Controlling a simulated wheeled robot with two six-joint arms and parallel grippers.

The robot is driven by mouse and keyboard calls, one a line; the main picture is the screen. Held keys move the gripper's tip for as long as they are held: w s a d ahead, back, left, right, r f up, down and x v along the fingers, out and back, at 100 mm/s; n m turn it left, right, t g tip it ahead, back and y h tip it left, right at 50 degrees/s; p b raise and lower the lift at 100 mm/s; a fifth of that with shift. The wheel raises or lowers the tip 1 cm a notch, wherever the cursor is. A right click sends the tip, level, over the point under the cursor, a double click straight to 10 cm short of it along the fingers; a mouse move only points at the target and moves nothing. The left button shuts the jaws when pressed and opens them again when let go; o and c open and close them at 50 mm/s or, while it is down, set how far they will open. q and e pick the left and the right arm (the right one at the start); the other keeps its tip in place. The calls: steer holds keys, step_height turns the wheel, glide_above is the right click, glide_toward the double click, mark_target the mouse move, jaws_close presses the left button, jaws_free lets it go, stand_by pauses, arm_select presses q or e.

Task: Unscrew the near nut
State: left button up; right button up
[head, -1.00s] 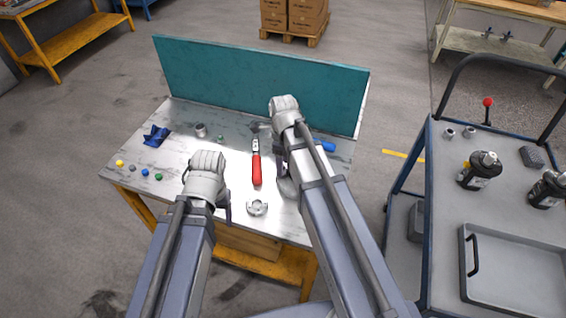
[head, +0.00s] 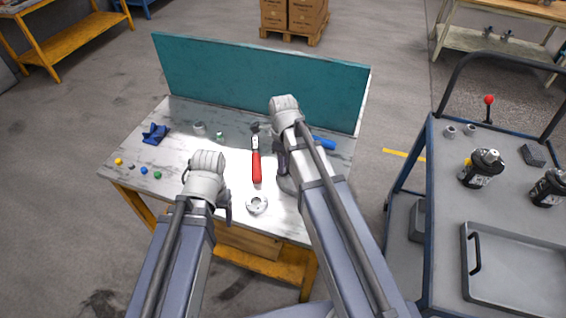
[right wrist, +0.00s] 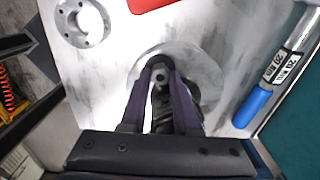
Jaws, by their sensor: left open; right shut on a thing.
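In the right wrist view, my right gripper (right wrist: 161,76) is shut on a small grey nut (right wrist: 160,75). The nut sits over a round grey part (right wrist: 205,70) that lies on the table. In the head view my right arm covers most of this spot, and only a bit of the round part (head: 287,185) shows beside the arm. I cannot tell which nut is near from these views. My left gripper (head: 208,202) is open and empty over the left front of the table, and its own wrist partly hides it.
A flanged ring (head: 257,204) lies near the front edge of the table. A red-handled tool (head: 257,168) lies left of my right arm, and a blue-handled tool (right wrist: 252,107) lies right of it. A teal panel (head: 240,80) closes the back. A cart (head: 440,220) stands at right.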

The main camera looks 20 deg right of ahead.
jaws_close()
steer(key=n, duration=0.5)
steer(key=shift+n, duration=0.3)
steer(key=n, duration=0.5)
steer(key=shift+r+n, duration=0.1)
steer(key=shift+n, duration=0.2)
steer(key=shift+o, duration=2.4)
jaws_free()
